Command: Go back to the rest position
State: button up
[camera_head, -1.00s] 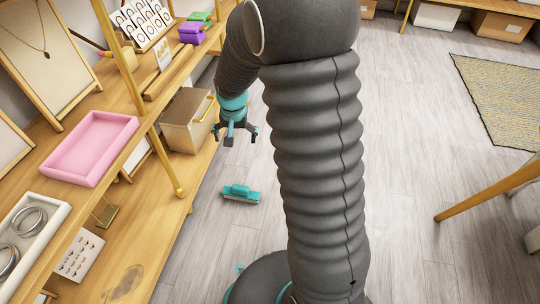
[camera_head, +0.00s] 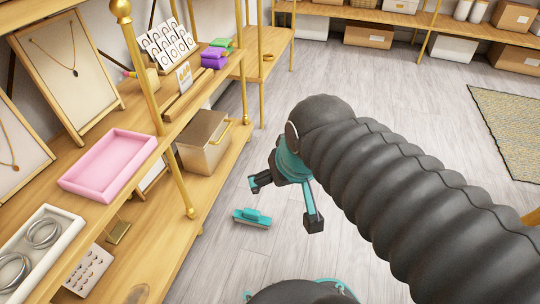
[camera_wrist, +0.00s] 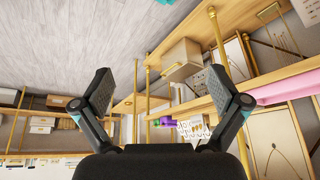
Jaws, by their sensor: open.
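My gripper (camera_head: 287,205) hangs over the floor at the middle of the head view, to the right of the wooden shelf. Its fingers are spread apart and nothing is between them. The wrist view also shows my gripper (camera_wrist: 166,90) with two dark finger pads wide apart, and the shelf unit and grey floor beyond them. My dark ribbed arm stretches from the gripper to the lower right of the head view.
The shelf (camera_head: 190,225) with gold posts stands at the left. It bears a pink tray (camera_head: 108,162), a white tray with silver rings (camera_head: 62,243), a beige box (camera_head: 203,142) and purple and green boxes (camera_head: 213,58). Grey floor (camera_head: 375,80) is free behind the arm; a woven rug (camera_head: 510,130) lies at right.

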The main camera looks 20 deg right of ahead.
jog(key=shift+s, duration=0.85)
jog(key=shift+r, duration=0.15)
